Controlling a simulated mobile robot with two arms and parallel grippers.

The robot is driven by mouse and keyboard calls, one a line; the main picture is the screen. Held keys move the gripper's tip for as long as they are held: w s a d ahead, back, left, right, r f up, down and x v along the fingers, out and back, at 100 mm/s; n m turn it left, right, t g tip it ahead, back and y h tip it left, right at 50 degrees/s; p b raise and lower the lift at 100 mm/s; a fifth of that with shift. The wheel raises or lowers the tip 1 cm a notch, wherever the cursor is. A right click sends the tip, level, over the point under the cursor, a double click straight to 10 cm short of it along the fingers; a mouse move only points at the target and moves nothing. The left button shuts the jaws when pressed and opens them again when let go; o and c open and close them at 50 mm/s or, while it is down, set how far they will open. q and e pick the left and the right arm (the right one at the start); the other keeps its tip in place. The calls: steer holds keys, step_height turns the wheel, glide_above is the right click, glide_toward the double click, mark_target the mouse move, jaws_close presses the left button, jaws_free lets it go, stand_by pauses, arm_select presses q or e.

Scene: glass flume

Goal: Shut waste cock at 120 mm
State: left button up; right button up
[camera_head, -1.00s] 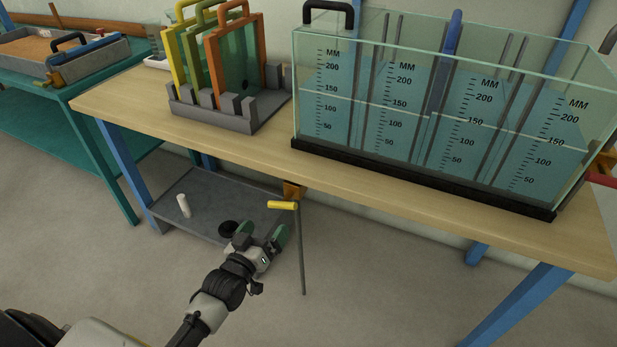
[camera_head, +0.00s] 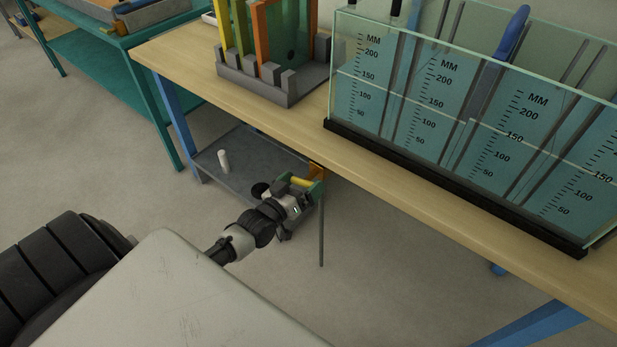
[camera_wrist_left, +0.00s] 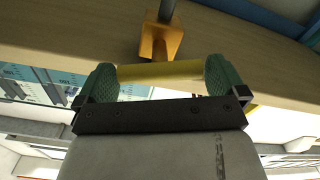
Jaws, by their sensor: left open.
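The waste cock has a yellow handle (camera_head: 302,182), a brass-coloured body (camera_head: 316,171) under the bench edge and a thin grey pipe (camera_head: 321,235) hanging down. My left gripper (camera_head: 299,186) is open at the handle. In the left wrist view the yellow handle (camera_wrist_left: 160,73) lies across the gap between the green finger pads of my gripper (camera_wrist_left: 161,82), below the brass body (camera_wrist_left: 160,40). I cannot tell whether the pads touch it. The glass flume (camera_head: 455,192) stands on the bench with MM scales. A pale water line crosses near the 150 marks. My right gripper is out of view.
The wooden bench top (camera_head: 400,188) overhangs the cock closely. A grey lower shelf (camera_head: 240,150) holds a white cylinder (camera_head: 224,161). A grey rack (camera_head: 275,85) with coloured-frame panels stands left of the flume. The floor in front is clear.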

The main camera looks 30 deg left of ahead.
arm_select(q)
steer(key=shift+w+d, duration=0.1)
steer(key=shift+w, duration=1.35)
steer(key=shift+c, duration=0.5)
steer(key=c, duration=0.6)
steer(key=shift+r+m+p, duration=0.15)
steer(key=shift+m+p, duration=0.25)
steer(key=shift+m, duration=0.2)
steer(key=shift+c, duration=0.2)
steer(key=shift+d+m+p, duration=0.1)
steer(key=shift+m+p, duration=0.2)
steer(key=shift+m, duration=1.2)
